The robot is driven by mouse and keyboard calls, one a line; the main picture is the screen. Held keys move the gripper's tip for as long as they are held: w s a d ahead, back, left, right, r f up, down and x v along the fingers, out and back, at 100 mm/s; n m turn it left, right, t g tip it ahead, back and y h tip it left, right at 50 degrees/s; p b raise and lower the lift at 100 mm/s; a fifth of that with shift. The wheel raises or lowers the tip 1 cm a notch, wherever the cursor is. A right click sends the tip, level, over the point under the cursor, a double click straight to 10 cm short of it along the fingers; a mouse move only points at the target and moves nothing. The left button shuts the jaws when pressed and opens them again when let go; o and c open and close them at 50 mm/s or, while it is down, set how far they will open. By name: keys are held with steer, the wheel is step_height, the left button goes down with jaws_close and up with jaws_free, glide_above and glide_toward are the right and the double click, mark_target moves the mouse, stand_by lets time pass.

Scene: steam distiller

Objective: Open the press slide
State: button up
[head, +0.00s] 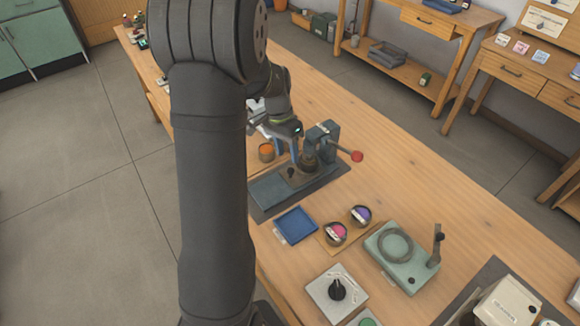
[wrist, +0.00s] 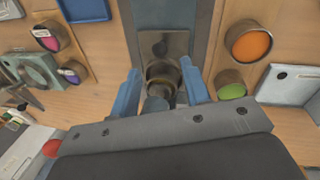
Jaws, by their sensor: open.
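The press (head: 327,138) stands on the bench, with a blue-grey base (head: 262,194) and a side lever ending in a red knob (head: 357,156). A small dark knob (head: 291,172) sits on the base in front of the press head. The wrist view shows a dark metal plate (wrist: 164,44) on the base, with a round metal cup (wrist: 162,76) at its near end. My gripper (head: 287,150) is over the press. In the wrist view my gripper (wrist: 160,90) is open, its blue fingers on either side of the cup; contact cannot be told. Which part slides is unclear.
An orange-filled jar (wrist: 248,43) and a green-filled jar (wrist: 232,85) stand to the right in the wrist view. A blue tray (head: 296,225), pink jar (head: 336,233), purple jar (head: 361,215) and green device (head: 400,258) stand in front of the press. The bench right of the press is clear.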

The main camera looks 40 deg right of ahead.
steer(key=f, duration=0.3)
steer(key=s+f, duration=0.1)
steer(key=f, duration=0.2)
steer(key=shift+s+d+f, duration=0.1)
steer(key=shift+d+f, duration=0.05)
steer(key=shift+c, duration=0.2)
